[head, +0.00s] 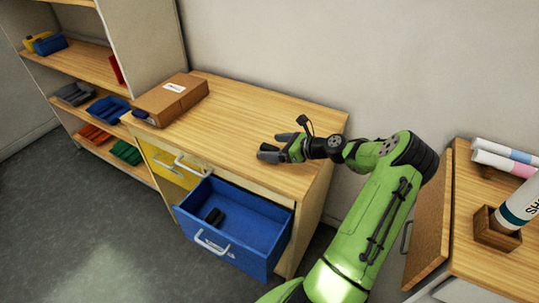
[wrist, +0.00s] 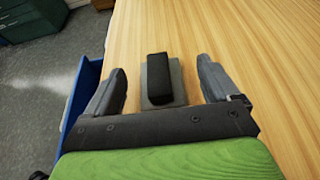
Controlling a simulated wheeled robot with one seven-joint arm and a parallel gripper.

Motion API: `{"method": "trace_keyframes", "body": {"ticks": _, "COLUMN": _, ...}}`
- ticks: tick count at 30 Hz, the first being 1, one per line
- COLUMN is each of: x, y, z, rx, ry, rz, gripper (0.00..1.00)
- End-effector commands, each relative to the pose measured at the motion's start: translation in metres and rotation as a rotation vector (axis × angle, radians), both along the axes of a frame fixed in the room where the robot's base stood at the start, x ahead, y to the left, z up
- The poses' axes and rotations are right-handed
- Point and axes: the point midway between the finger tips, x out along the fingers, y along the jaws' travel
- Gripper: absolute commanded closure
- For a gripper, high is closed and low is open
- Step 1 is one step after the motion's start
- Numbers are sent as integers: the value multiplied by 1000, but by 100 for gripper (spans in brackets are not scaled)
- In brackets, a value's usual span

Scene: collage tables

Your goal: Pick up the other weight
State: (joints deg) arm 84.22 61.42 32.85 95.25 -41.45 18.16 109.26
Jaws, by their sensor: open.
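A weight (wrist: 158,80) shows in the wrist view as a black bar on a flat grey base, lying on the wooden tabletop. My gripper (wrist: 157,85) is open, with one grey finger on each side of the weight and a gap on both sides. In the head view my gripper (head: 273,147) is low over the right part of the cabinet top, and I cannot make out the weight there. A dark object (head: 213,216), which looks like another weight, lies in the open blue drawer (head: 255,222).
A brown cardboard box (head: 170,98) sits at the left of the cabinet top (head: 235,110). The yellow drawer (head: 172,170) looks shut. Shelves with coloured bins (head: 107,108) stand at left. At right, a wooden cabinet holds rolls (head: 505,155) and a bottle in a wooden holder (head: 497,230).

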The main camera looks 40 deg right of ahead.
Motion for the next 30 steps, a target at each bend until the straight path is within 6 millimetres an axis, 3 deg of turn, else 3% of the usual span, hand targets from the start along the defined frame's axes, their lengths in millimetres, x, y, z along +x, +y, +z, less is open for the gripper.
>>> {"method": "trace_keyframes", "body": {"ticks": 6, "x": 34, "y": 15, "z": -20, "rx": 1, "ry": -1, "rz": 4, "gripper": 12}}
{"method": "trace_keyframes", "body": {"ticks": 14, "x": 40, "y": 17, "z": -20, "rx": 0, "ry": 0, "rz": 1, "gripper": 12}}
{"method": "trace_keyframes", "body": {"ticks": 30, "x": 39, "y": 16, "z": -20, "rx": 0, "ry": 1, "rz": 2, "gripper": 91}}
